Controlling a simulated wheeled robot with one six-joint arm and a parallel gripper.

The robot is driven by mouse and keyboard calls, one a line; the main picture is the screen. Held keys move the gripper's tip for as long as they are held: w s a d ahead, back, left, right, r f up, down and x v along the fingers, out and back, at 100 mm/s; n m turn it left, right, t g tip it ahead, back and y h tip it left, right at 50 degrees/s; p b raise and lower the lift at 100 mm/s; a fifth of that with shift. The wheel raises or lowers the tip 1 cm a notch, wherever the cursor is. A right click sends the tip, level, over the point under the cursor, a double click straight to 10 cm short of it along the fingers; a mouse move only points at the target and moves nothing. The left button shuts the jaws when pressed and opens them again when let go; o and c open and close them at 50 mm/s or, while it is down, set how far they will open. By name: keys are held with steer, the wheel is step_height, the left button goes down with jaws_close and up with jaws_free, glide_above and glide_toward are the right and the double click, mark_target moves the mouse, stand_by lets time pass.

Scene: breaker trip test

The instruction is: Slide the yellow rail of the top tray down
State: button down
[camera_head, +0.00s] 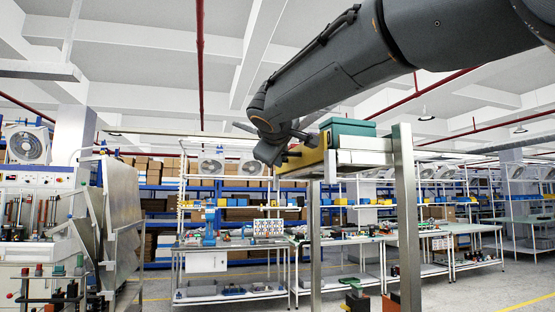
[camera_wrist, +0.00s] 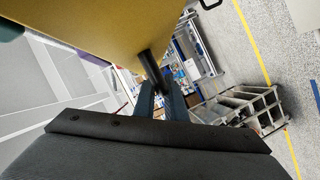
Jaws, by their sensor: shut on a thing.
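The yellow rail (camera_head: 308,154) is at the left end of the top tray (camera_head: 362,158), high on a metal post frame in the head view. In the wrist view the rail's broad yellow face (camera_wrist: 105,28) fills the upper left, with a black peg (camera_wrist: 150,68) sticking out of it. My gripper (camera_head: 279,152) is at the rail's left side. In the wrist view its narrow fingers (camera_wrist: 161,92) are closed around the end of the black peg. The exact contact is partly hidden by the fingers.
A green box (camera_head: 348,127) sits on the tray. Metal posts (camera_head: 407,220) hold the tray up. Tilted metal panels (camera_head: 122,205) stand at the left. Workbenches with small parts (camera_head: 235,243) and shelving stand behind. Open air lies below my gripper.

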steer(key=shift+f+b, duration=2.6)
steer(key=shift+b, duration=0.55)
steer(key=c, duration=1.8)
jaws_free()
steer(key=shift+a, duration=0.1)
steer(key=shift+s+r, duration=0.1)
steer(key=b+v, duration=0.2)
steer(key=v, duration=0.5)
steer(key=shift+s, duration=0.3)
